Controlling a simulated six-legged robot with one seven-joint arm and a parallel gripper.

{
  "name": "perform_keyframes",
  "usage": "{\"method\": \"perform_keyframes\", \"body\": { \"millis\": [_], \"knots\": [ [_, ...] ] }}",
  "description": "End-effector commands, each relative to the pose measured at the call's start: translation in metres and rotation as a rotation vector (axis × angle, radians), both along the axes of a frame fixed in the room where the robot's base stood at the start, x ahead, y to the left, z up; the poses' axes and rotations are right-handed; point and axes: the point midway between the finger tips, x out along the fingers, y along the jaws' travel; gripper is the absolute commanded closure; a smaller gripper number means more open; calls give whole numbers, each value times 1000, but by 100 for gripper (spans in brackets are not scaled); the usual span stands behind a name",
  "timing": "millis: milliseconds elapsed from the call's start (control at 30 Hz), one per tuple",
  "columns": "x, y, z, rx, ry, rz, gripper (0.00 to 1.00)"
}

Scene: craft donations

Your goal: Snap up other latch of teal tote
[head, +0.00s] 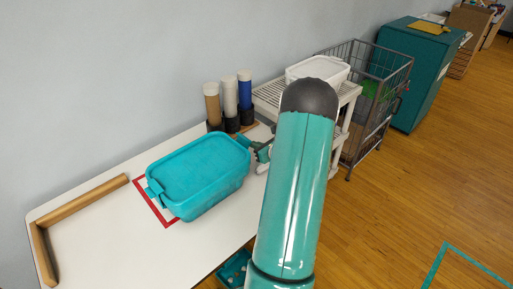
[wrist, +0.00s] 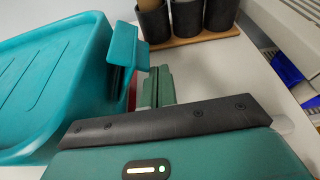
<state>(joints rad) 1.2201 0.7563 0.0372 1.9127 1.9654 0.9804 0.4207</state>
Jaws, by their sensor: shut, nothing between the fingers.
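The teal tote (head: 198,172) stands on the white table with its teal lid on. One latch (head: 154,193) shows at its left end. The other latch (wrist: 123,46) is at the right end, a teal flap at the lid's edge in the wrist view; whether it is fastened is hard to tell. My gripper (head: 262,153) is at this right end, its green fingers (wrist: 156,87) shut together and empty, just beside the flap. I cannot tell whether they touch it. My arm hides part of the scene right of the tote.
A red outline (head: 150,203) lies under the tote on the table (head: 105,235). Brown, white and blue rolls stand in black cups (head: 232,123) behind it. A wooden rail (head: 85,198) edges the left. A white bin (head: 318,70) sits on a rack beside a wire cart (head: 385,85).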

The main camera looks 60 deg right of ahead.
Motion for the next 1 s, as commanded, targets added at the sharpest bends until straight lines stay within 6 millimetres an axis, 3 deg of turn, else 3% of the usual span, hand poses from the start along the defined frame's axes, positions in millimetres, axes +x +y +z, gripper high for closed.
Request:
{"method": "perform_keyframes", "body": {
  "millis": [700, 1000],
  "knots": [
    [0, 2, 4, 0, 0, 0, 100],
    [0, 2, 15, -1, 0, 0, 100]
  ]
}}
